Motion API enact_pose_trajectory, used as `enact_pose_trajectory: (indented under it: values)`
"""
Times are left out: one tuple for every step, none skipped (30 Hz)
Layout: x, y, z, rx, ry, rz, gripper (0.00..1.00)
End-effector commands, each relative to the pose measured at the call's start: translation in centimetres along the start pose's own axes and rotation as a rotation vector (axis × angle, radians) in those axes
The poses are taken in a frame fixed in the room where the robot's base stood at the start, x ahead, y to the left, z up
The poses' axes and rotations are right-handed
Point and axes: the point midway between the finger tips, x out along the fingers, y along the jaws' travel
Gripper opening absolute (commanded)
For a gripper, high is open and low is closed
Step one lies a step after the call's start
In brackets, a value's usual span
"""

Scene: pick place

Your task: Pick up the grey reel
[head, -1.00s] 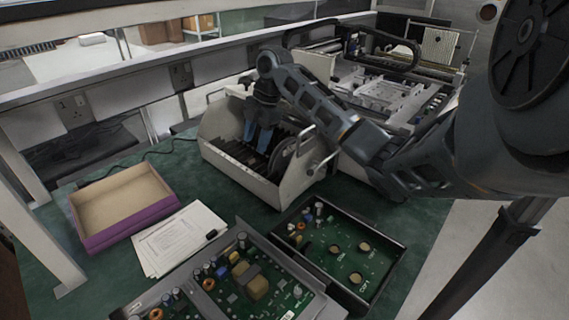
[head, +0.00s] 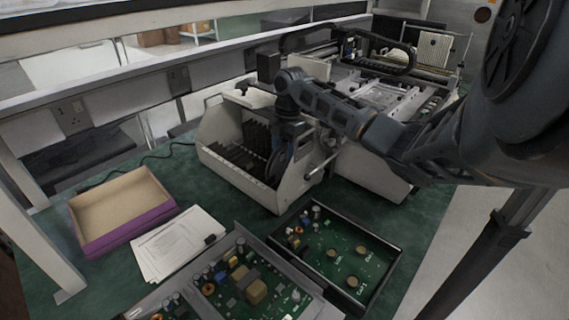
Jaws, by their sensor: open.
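The grey reel (head: 281,168) stands on edge in the right part of a cream, open-topped rack (head: 238,185). Only part of its curved edge shows, as my gripper covers its upper part. My gripper (head: 279,146) points down into the rack right over the reel, its fingers at the reel's upper part. The fingers are open, but they are small and dark here, and I cannot tell whether they touch the reel.
Dark dividers (head: 256,138) fill the rack's left part. A large machine (head: 385,92) stands behind and to the right. In front are a purple-sided box (head: 135,232), papers (head: 178,245) and circuit boards (head: 340,255). Green table (head: 425,205) is bare at the right.

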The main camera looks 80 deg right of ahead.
Motion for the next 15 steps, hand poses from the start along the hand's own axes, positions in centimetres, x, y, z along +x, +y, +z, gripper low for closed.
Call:
enact_pose_trajectory:
  values:
    - [0.27, -0.03, 0.0, 0.0, 0.0, -0.001, 0.5]
    - [0.4, -0.02, 0.0, 0.0, 0.0, -0.001, 0.5]
    - [0.5, -0.02, 0.01, 0.0, 0.0, 0.0, 0.5]
    - [0.54, -0.01, 0.01, 0.0, 0.0, 0.0, 0.5]
    - [0.55, -0.01, 0.01, 0.0, 0.0, 0.0, 0.5]
    - [0.55, 0.0, 0.01, 0.0, 0.0, 0.0, 0.5]
    - [0.55, 0.0, 0.01, 0.0, 0.0, 0.0, 0.5]
    - [0.54, 0.0, 0.0, 0.0, 0.0, 0.0, 0.5]
    - [0.54, 0.0, 0.0, 0.0, 0.0, 0.0, 0.49]
    - [0.54, 0.0, 0.0, 0.0, 0.0, 0.0, 0.46]
    - [0.53, 0.0, 0.0, 0.0, 0.0, 0.0, 0.43]
    - [0.53, 0.0, 0.0, 0.0, 0.0, 0.0, 0.39]
    - [0.53, 0.0, 0.0, 0.0, 0.0, 0.0, 0.37]
    - [0.52, 0.0, 0.0, 0.0, 0.0, 0.0, 0.34]
    - [0.52, 0.0, 0.0, 0.0, 0.0, 0.0, 0.3]
